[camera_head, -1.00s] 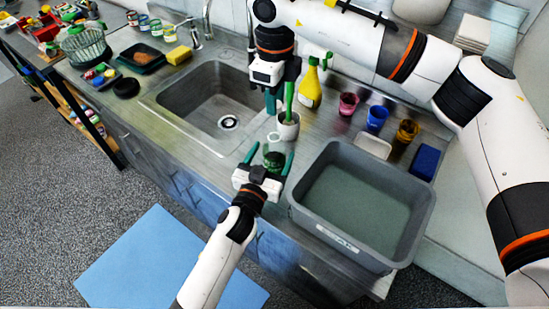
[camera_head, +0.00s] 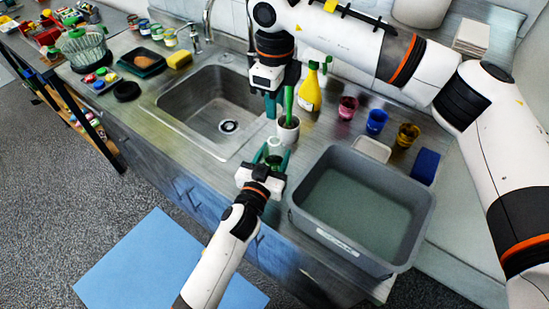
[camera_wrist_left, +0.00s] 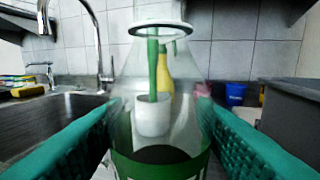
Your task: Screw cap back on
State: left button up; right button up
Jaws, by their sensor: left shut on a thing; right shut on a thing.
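The bottle (camera_wrist_left: 160,115) is clear glass with a green band, upright in the left wrist view. Its round mouth is bare. It also shows in the head view (camera_head: 275,144), at the counter's front. My left gripper (camera_head: 271,158) is shut on its body, with a green finger on each side in the left wrist view. My right gripper (camera_head: 271,108) points down beyond the bottle, left of the white cup. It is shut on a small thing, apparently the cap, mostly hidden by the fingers.
The white cup (camera_head: 288,134) with a green handle stands close behind the bottle. A yellow spray bottle (camera_head: 310,92) is behind it. A grey bin (camera_head: 425,215) is at right, the sink (camera_head: 215,100) at left. Coloured cups line the back.

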send_near(274, 158)
jog(key=shift+w+d+r, duration=0.1)
jog(key=shift+w, duration=1.15)
jog(key=shift+f, duration=0.9)
jog(key=shift+f, duration=0.5)
